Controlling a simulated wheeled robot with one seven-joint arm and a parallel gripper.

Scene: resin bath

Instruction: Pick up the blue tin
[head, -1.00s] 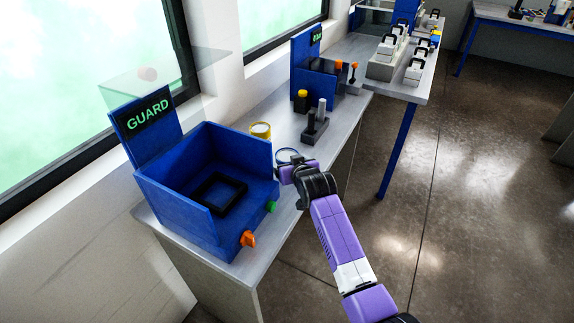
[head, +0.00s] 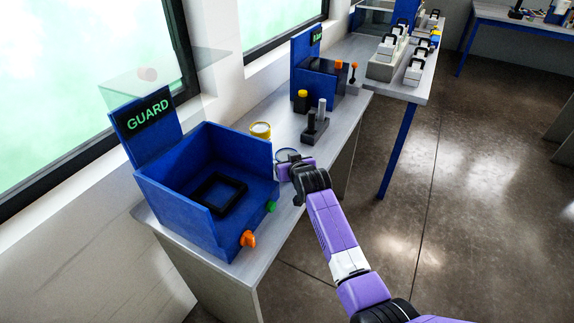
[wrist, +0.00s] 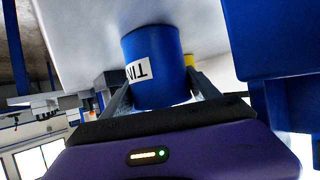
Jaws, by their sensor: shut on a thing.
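The blue tin (wrist: 155,80) fills the middle of the wrist view, with a white "TIN" label that reads upside down there. My gripper (wrist: 160,100) has a finger on each side of it and is shut on it. In the head view, my gripper (head: 288,163) is at the bench's front edge, just right of the blue box. Only the pale round top of the tin (head: 286,153) shows there; the rest is hidden. I cannot tell whether the tin touches the bench.
The blue box marked GUARD (head: 205,215) stands close on the left, with orange and green knobs in front. A yellow tin (head: 260,131) stands behind my gripper. A grey holder (head: 315,127) with upright pegs stands to the right. Bare bench (head: 345,115) lies beyond it.

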